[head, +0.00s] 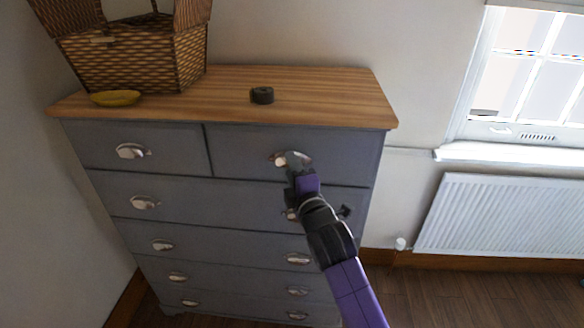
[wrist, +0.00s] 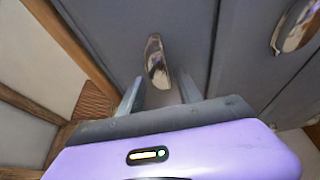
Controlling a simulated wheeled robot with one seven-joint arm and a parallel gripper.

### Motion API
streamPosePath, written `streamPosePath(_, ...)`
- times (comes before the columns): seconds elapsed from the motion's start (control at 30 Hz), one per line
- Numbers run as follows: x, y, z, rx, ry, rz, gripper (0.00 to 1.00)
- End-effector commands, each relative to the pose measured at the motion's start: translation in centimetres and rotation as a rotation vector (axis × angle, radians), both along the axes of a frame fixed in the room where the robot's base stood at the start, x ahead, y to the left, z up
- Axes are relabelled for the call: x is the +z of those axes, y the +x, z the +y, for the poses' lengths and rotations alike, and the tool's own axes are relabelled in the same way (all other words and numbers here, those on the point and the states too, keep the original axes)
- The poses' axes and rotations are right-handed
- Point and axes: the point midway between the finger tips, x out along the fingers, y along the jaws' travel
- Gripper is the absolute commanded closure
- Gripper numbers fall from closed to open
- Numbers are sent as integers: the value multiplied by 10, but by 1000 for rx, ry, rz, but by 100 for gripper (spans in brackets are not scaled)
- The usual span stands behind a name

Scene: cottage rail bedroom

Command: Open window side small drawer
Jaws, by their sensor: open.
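The window side small drawer (head: 335,153) is the top right drawer of a grey-blue chest, and its front looks flush with the chest. Its silver cup handle (head: 279,160) is partly covered by my gripper (head: 292,163) in the head view. In the wrist view the handle (wrist: 157,62) stands ahead of my open gripper (wrist: 158,90), roughly in line with the gap between the two fingers. I cannot tell whether the fingers touch the handle.
The wooden chest top (head: 335,95) holds a wicker basket (head: 135,55), a yellow dish (head: 116,98) and a small dark round object (head: 262,95). The other small drawer (head: 180,148) is at left. A radiator (head: 500,215) stands below the window (head: 530,75) at right.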

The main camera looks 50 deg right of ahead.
Motion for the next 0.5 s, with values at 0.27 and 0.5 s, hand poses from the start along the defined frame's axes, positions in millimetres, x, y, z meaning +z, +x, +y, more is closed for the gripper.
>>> streamPosePath(0.27, 0, 0, 0, 0, 0, 0, 66)
streamPosePath(0.5, -2, 0, 0, 0, 1, 3, 100)
